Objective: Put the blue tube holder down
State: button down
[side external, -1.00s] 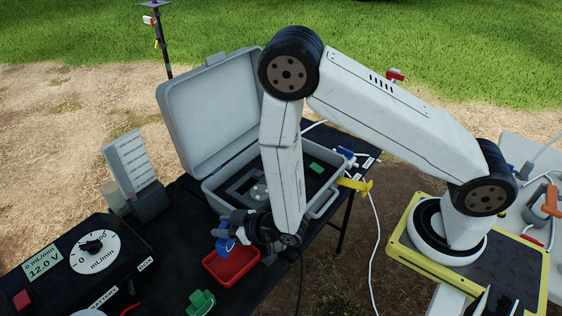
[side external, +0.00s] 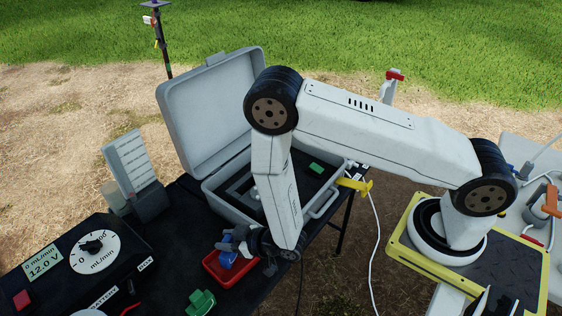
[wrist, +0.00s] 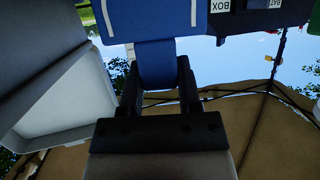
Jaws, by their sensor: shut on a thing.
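The blue tube holder (side external: 228,252) is in my gripper (side external: 240,243) at the red tray (side external: 219,277). In the side view it is low over the tray, within or just above its rim; I cannot tell whether it touches the tray floor. In the wrist view the blue holder (wrist: 152,20) fills the top middle, its narrower part between my two black fingers (wrist: 158,85). My gripper is shut on it. My wrist and fingers hide part of the holder and the tray's right side.
An open grey case (side external: 208,115) stands just behind the tray. A green holder (side external: 200,303) lies in front of the tray. A black control box with a white dial (side external: 96,252) is at the left. A white label card (side external: 131,160) stands behind it.

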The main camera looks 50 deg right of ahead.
jog(key=shift+f, duration=1.1)
jog(key=shift+c, duration=1.4)
grip_release()
jog(key=shift+f, duration=0.1)
jog(key=v, duration=1.2)
jog(key=shift+w, duration=0.1)
